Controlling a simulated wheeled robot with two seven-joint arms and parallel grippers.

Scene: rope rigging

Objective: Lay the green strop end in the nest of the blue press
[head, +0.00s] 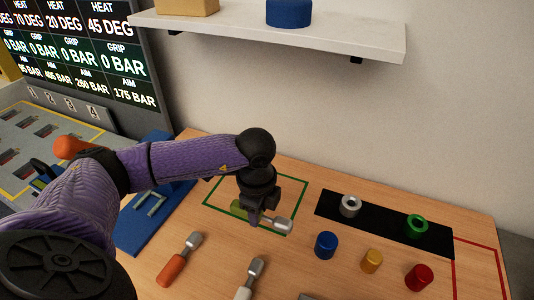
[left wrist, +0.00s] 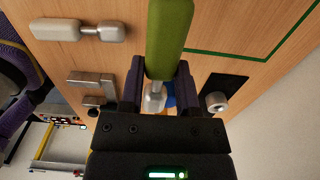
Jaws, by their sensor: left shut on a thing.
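My left gripper (head: 256,216) is shut on the green strop end. The green strop end (left wrist: 168,38) has a green grip and a silver metal end; in the head view the metal end (head: 282,225) sticks out to the right of my fingers. It is held above the table, over the green outlined square (head: 228,213). A blue base with grey brackets (head: 133,236), which looks like the blue press, lies left of the gripper. My arm hides part of it, and I cannot make out its nest. My right gripper is not in view.
An orange-handled strop end (head: 172,270) and a white one (head: 245,290) lie in front. A black strip (head: 382,226) carries a grey ring (head: 350,205) and a green ring (head: 416,225). Blue (head: 326,245), yellow (head: 371,261) and red (head: 419,277) cylinders stand nearby. A shelf (head: 300,37) hangs above.

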